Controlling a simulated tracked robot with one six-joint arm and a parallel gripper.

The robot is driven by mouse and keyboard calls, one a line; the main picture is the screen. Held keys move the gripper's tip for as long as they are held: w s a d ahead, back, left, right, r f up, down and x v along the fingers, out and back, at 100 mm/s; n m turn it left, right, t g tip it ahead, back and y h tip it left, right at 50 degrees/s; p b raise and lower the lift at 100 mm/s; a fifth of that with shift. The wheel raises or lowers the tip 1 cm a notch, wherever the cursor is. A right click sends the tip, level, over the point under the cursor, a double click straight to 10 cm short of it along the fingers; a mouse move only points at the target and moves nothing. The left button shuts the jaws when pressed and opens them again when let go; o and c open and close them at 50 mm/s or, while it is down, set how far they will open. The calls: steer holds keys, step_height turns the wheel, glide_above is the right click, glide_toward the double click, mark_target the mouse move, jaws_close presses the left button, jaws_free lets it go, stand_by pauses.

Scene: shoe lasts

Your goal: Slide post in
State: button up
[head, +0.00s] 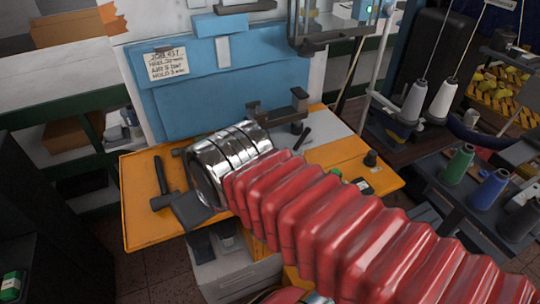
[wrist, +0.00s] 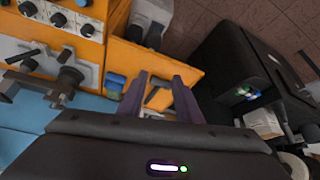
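In the head view a dark metal fixture (head: 282,110) stands on the grey plate at the back of the orange bench. It also shows at the left of the wrist view (wrist: 62,82). A short dark rod (head: 303,137) is beside it in the head view; I cannot tell whether this is the post. In the wrist view my gripper (wrist: 160,92) has its two purple fingers spread apart, with nothing visibly clamped between them. A dark hammer-shaped tool shows beyond the fingers. In the head view my silver cuff and red arm hide the fingers and the middle of the bench.
A dark hammer (head: 161,188) lies on the left of the orange bench (head: 138,222). A blue panel (head: 225,95) with a paper note rises behind. Thread cones (head: 457,165) stand on a table at the right.

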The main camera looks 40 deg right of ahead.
steer(key=shift+o, duration=1.1)
steer(key=shift+d, duration=0.1)
steer(key=w+d+f+m+g+y, duration=0.1)
steer(key=w+d+f+m+g, duration=0.15)
steer(key=w+d+m, duration=1.05)
steer(key=d+f+m+y, duration=0.1)
steer(key=d+f+m, duration=0.3)
steer(key=d+m, duration=0.3)
steer(key=w+d+f+m+y, duration=0.1)
steer(key=d+f+m, duration=0.3)
steer(key=d, duration=0.9)
steer(key=m, duration=0.3)
steer(key=shift+d+f, duration=0.2)
steer(key=shift+d, duration=0.05)
